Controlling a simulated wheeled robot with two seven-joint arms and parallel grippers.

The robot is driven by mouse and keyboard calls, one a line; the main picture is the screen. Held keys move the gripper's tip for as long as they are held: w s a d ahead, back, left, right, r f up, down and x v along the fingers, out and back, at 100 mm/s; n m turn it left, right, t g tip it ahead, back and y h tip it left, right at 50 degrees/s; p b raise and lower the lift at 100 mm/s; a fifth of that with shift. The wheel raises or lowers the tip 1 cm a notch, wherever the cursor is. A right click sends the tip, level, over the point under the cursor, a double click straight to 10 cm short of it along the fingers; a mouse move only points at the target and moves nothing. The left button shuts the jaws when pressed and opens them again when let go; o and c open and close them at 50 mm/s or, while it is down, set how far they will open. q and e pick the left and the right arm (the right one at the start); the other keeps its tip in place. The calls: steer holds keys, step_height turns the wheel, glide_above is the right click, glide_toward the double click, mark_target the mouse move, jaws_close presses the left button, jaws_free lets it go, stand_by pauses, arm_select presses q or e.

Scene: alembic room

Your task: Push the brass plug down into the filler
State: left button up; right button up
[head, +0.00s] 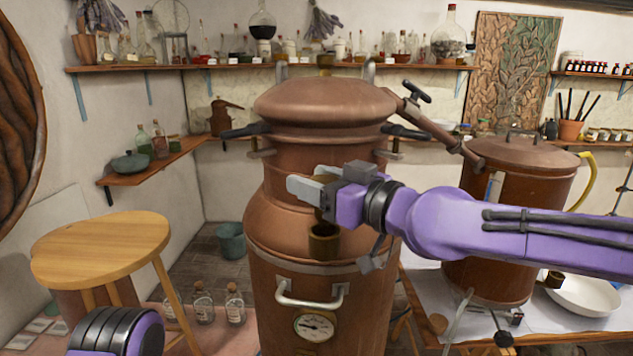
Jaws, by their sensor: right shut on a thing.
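The big copper still (320,160) stands upright in the middle of the head view. The filler (323,245), a short brass cup with a dark open top, sticks out from the still's shoulder. My right gripper (308,188) reaches in from the right, just above the filler, its fingers pointing left. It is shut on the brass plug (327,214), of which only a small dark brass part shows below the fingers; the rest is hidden. I cannot tell whether the plug touches the filler's mouth. My left gripper is not in view; only part of my left arm shows at the bottom left.
A steel handle (310,298) and a round gauge (315,325) sit on the still's front below the filler. A copper vessel (520,215) stands on the right-hand table, near a white bowl (582,296). A wooden stool (100,247) stands at the left.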

steer(key=shift+f+b, duration=1.8)
stand_by(3.0)
steer(key=o, duration=1)
steer(key=shift+c, duration=0.2)
steer(key=shift+o, duration=1.3)
steer(key=shift+s+r, duration=0.1)
steer(key=shift+s+a+r, duration=0.1)
steer(key=shift+s+a, duration=0.05)
steer(key=shift+w+r, duration=0.1)
steer(key=shift+w, duration=0.1)
steer(key=shift+d, duration=0.2)
